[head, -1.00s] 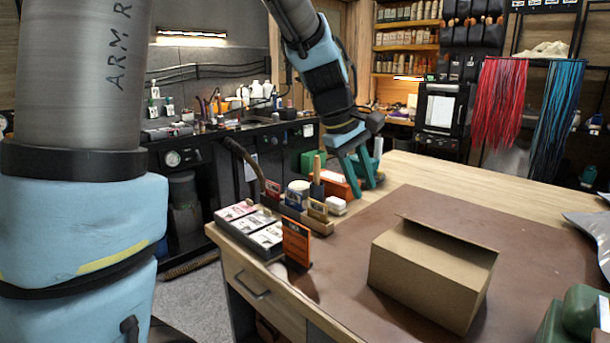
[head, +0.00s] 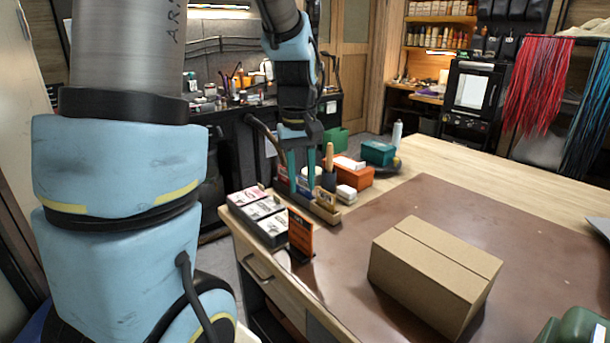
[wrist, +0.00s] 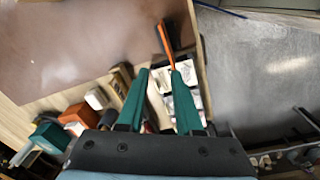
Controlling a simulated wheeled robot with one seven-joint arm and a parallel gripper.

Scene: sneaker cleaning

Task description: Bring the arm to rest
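My gripper (head: 301,188) hangs above the left part of the workbench, over the small tray and card holders. Its two teal fingers point down, apart, with nothing seen between them. In the wrist view my gripper (wrist: 160,72) also shows a clear gap between the fingers. In the head view the fingertips overlap the tray's items, so I cannot tell their height above them. A cardboard box (head: 434,275) sits on the brown mat (head: 470,215), well to the right of my gripper, with its top flaps meeting at a seam.
An orange sign (head: 300,235) and a black card tray (head: 284,236) stand at the bench's left edge. An orange box (head: 355,178), a teal box (head: 378,153) and a bottle (head: 397,134) stand behind. A green object (head: 575,328) is at lower right.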

